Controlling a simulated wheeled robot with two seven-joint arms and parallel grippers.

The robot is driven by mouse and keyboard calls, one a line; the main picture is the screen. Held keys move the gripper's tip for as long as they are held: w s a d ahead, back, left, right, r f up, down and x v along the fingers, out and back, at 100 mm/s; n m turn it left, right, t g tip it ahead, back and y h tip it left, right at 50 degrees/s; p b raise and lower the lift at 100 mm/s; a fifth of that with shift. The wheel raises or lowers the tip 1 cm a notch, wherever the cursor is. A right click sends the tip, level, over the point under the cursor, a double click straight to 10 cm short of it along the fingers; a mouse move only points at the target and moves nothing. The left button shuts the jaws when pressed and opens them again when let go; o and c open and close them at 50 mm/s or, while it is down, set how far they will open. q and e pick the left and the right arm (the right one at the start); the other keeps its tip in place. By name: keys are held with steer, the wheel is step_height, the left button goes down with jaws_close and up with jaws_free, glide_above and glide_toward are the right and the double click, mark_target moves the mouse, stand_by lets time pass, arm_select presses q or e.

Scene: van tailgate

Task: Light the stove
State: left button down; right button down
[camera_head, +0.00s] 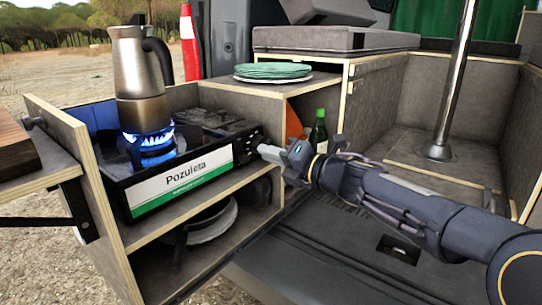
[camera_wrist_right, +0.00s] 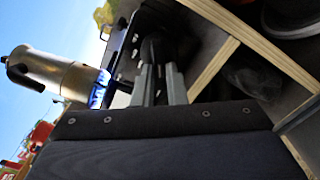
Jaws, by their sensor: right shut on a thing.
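Blue flames (camera_head: 148,141) burn under a silver moka pot (camera_head: 140,75), which stands upright on the left burner. The pot and a blue glow (camera_wrist_right: 97,92) also show in the right wrist view. My right gripper (camera_head: 272,152) is at the right end of the stove's front panel. In the right wrist view its two fingers (camera_wrist_right: 158,72) are closed around a dark knob (camera_wrist_right: 157,47). My left gripper is not in view.
Green plates (camera_head: 273,71) sit on the counter behind. A green bottle (camera_head: 319,132) stands beside my right gripper. Pans (camera_head: 212,222) lie on the shelf below the stove. A metal pole (camera_head: 455,80) rises at the right. A wooden board (camera_head: 15,142) is at the left edge.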

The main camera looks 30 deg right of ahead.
steer(key=c, duration=1.5)
jaws_free()
steer(key=shift+o, duration=0.2)
steer(key=p+v, duration=0.2)
steer(key=v, duration=0.5)
steer(key=shift+s+d, duration=0.15)
steer(key=shift+s, duration=0.2)
